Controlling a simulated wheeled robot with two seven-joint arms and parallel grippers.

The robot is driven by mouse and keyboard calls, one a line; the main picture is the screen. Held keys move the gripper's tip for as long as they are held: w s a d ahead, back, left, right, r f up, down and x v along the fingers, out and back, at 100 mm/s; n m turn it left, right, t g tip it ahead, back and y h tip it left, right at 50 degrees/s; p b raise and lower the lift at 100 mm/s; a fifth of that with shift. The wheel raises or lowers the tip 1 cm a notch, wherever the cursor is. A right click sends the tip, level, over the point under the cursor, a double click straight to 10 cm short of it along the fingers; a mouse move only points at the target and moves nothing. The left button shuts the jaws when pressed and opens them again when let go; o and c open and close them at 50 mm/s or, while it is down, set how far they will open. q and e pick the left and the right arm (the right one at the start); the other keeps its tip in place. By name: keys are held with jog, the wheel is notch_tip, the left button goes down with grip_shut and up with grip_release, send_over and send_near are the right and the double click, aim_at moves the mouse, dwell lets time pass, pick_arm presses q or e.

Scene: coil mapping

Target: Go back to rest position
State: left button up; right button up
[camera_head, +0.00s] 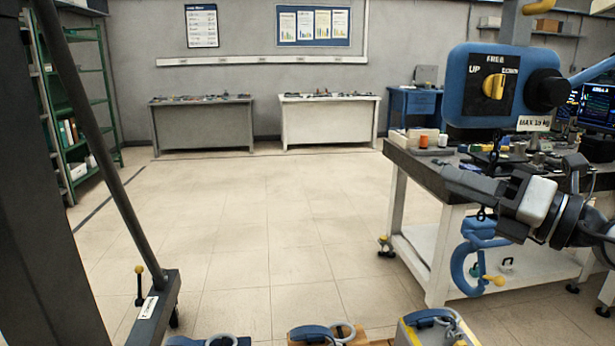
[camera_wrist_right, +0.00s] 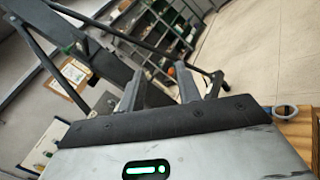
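My right gripper (camera_head: 483,200) is at the right in the head view, in front of the workbench, pointing left. Its fingers stand apart in the right wrist view (camera_wrist_right: 160,88), with nothing seen held between them. A blue hook (camera_head: 460,268) with a yellow knob hangs just below the right gripper; whether they touch is unclear. A blue control box (camera_head: 490,85) with a yellow knob and an UP mark hangs above the gripper. My left gripper is in neither view.
A workbench (camera_head: 425,168) with tools stands at the right. Blue-topped pieces with rings (camera_head: 322,332) line the bottom edge. A dark slanted bar (camera_head: 105,150) fills the left side, near a green shelf (camera_head: 85,95). The floor (camera_head: 245,230) in the middle is clear.

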jog(key=s+a+f+m+t+h+p, duration=0.1)
jog(key=s+f+m+t+h, duration=0.15)
jog(key=f+m, duration=0.45)
jog(key=s+a+f+m+t+h+p, duration=0.1)
jog(key=f+m+h, duration=0.2)
jog(key=f+m, duration=0.5)
jog(key=s+a+f+m+t+h, duration=0.2)
jog(key=f+m, duration=0.2)
jog(key=m, duration=0.6)
jog(key=s+a+f+m+g+h, duration=0.1)
jog(key=s+a+f+m+g, duration=0.2)
jog(key=s+f, duration=0.4)
jog(key=s+a+f+m+g+h+p, duration=0.1)
jog(key=s+a+f+m+g, duration=0.2)
jog(key=s+f+m+g, duration=0.3)
notch_tip(320, 180, down, 5)
jog(key=shift+s+a+f+m, duration=0.1)
jog(key=shift+s+a+m, duration=0.3)
jog(key=shift+m, duration=0.1)
